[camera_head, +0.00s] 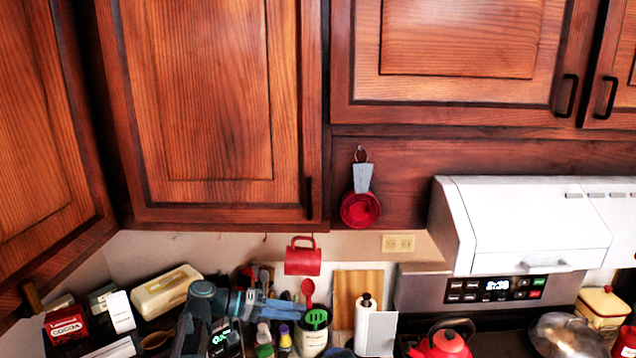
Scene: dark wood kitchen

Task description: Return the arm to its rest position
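My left arm comes in at the bottom left, dark grey and blue. Its gripper (284,308) points right, above the cluttered counter and below a red mug (303,261). The mug hangs under the wall cabinet, apart from the gripper. The fingers overlap in this view, so I cannot tell whether they are open or shut. My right gripper is not in view.
Wooden wall cabinets (215,90) fill the top. A white range hood (540,222) is at right, with a red kettle (445,342) below. A cocoa box (66,326), a cream container (166,291), a utensil holder (311,341) and a paper roll (363,325) crowd the counter.

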